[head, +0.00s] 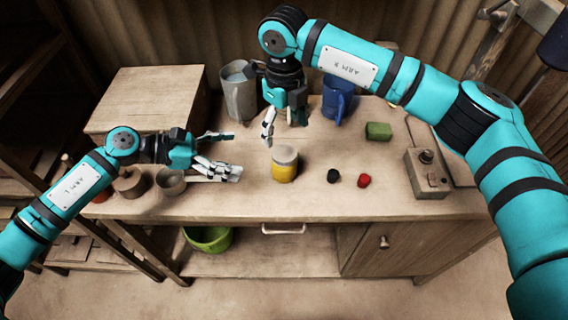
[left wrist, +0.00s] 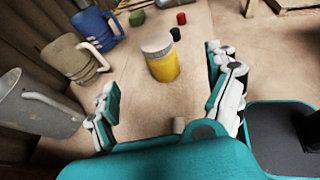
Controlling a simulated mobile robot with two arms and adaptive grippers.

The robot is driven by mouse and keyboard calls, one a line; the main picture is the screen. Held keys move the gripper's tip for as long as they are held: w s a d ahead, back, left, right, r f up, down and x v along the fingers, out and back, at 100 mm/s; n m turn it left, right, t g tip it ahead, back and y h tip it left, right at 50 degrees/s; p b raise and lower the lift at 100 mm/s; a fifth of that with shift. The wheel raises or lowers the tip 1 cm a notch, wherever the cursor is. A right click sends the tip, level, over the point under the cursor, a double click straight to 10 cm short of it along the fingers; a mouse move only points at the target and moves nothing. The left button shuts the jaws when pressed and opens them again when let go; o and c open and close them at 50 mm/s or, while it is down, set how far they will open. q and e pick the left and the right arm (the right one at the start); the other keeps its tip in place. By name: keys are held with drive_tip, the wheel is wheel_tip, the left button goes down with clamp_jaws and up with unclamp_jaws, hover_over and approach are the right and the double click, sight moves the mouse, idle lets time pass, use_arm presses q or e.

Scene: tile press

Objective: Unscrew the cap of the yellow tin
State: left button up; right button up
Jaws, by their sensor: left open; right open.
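The yellow tin (head: 285,173) stands upright near the middle of the worktop, with a pale grey cap (head: 285,154) on top. In the left wrist view the tin (left wrist: 164,68) and its cap (left wrist: 157,43) show beyond my fingertips, between the two fingers in the picture. My left gripper (head: 237,155) is open and empty, to the left of the tin and apart from it, its fingers pointing towards it. My right gripper (head: 284,129) is open and empty, pointing down above and behind the tin, without visible contact with the cap.
A grey jug (head: 240,98) and a blue mug (head: 337,103) stand at the back. A green block (head: 378,131), a black piece (head: 333,176) and a red piece (head: 364,181) lie right of the tin. A small pot (head: 171,184) sits by my left wrist. A knobbed box (head: 428,178) stands far right.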

sight(282, 157)
use_arm(q)
drive_tip(key=x, duration=1.3)
drive_tip(key=shift+w+d+f, duration=0.15)
drive_tip(key=shift+w+f, duration=0.05)
drive_tip(key=shift+w, duration=0.05)
use_arm(e)
drive_tip(key=shift+w+f, duration=0.15)
drive_tip(key=shift+w, duration=0.15)
